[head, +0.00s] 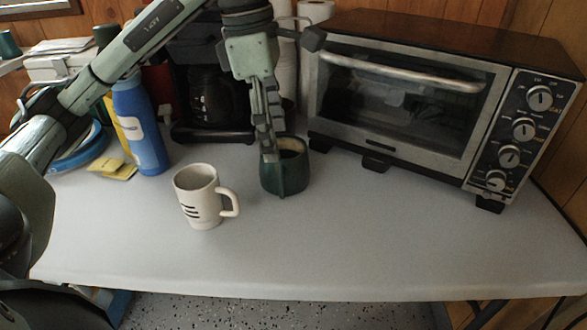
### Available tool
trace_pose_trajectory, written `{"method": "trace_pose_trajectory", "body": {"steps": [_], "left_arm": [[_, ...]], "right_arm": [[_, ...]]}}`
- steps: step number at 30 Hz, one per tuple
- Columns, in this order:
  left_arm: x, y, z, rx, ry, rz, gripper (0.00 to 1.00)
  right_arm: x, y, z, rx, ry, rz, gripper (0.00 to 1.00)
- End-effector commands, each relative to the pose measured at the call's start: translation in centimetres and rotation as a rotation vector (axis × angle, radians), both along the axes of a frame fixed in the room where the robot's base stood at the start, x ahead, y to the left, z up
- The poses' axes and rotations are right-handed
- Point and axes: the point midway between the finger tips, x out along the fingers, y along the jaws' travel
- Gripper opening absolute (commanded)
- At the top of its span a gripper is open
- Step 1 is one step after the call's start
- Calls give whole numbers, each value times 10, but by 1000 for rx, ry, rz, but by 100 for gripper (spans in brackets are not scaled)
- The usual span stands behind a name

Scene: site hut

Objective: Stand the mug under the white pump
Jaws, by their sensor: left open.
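A cream mug (197,198) with dark stripes stands upright on the grey table, its handle to the right. A dark green mug (287,177) stands upright to its right, with something brownish inside. My left gripper (268,157) points down at the green mug, its fingers open and overlapping the left part of the rim; I cannot tell whether they touch it. The white pump is not clearly seen; white shapes (287,75) behind my gripper are partly hidden by it. My right gripper is not in view.
A toaster oven (400,95) fills the back right. A black coffee maker (207,95) stands behind the mugs. A blue bottle (140,128) and yellow sponges or notes (112,168) are at the left. The front of the table (330,250) is clear.

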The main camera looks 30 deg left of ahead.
Motion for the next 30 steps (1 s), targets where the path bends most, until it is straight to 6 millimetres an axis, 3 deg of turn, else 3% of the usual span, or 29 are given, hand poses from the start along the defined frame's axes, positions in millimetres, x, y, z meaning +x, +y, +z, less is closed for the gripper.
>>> {"method": "trace_pose_trajectory", "body": {"steps": [7, 14, 24, 30], "left_arm": [[0, -2, -23, -2, 5, 35, 64], [1, -3, -27, -3, 3, 33, 64], [6, -6, -72, -2, 5, 32, 64], [7, -6, -77, -2, 2, 32, 64]], "right_arm": [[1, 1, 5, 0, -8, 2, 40], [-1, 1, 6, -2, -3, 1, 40], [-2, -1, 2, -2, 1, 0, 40], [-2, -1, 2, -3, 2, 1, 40]]}}
